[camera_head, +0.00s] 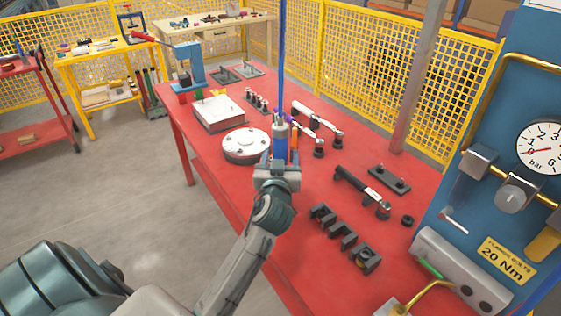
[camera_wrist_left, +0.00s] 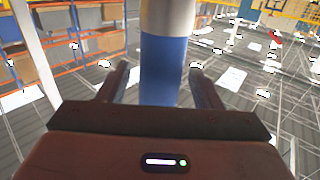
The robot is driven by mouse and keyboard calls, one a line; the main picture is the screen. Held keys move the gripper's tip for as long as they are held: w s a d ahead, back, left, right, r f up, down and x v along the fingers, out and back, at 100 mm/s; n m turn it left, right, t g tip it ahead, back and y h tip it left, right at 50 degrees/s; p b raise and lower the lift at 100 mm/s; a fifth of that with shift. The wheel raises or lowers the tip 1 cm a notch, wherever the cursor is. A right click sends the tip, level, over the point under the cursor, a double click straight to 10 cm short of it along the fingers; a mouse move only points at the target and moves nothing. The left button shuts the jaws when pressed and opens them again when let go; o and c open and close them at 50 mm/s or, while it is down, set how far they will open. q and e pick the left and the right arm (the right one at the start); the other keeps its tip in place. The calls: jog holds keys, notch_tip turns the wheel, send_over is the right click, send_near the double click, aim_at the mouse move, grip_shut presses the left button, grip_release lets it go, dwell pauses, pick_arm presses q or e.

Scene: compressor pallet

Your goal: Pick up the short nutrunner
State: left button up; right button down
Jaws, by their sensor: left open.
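A slim upright tool (camera_head: 281,129) with a pale upper body and a blue lower part hangs on a blue line above the red table; it looks like the short nutrunner. My left gripper (camera_head: 280,151) is around it, with its fingers apart on either side. In the left wrist view the blue barrel (camera_wrist_left: 166,70) with a pale collar stands between the two open fingers (camera_wrist_left: 157,88), with a gap showing on both sides. The tool's lower end is hidden by the gripper. My right gripper is not in view.
On the red table (camera_head: 310,215) lie white-handled tools (camera_head: 310,116), a black-handled tool (camera_head: 357,185), dark blocks (camera_head: 335,228), a round flange (camera_head: 246,145) and a pale box (camera_head: 218,111). A blue panel with a gauge (camera_head: 541,146) stands at right.

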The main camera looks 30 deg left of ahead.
pick_arm(q)
jog(key=shift+x, duration=1)
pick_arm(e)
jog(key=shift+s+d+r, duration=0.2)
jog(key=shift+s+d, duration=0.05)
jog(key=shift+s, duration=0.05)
pick_arm(q)
jog(key=shift+d, duration=0.1)
jog(key=shift+c, duration=0.5)
grip_shut()
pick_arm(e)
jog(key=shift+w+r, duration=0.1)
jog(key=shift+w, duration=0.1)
pick_arm(q)
jog(key=shift+r, duration=0.1)
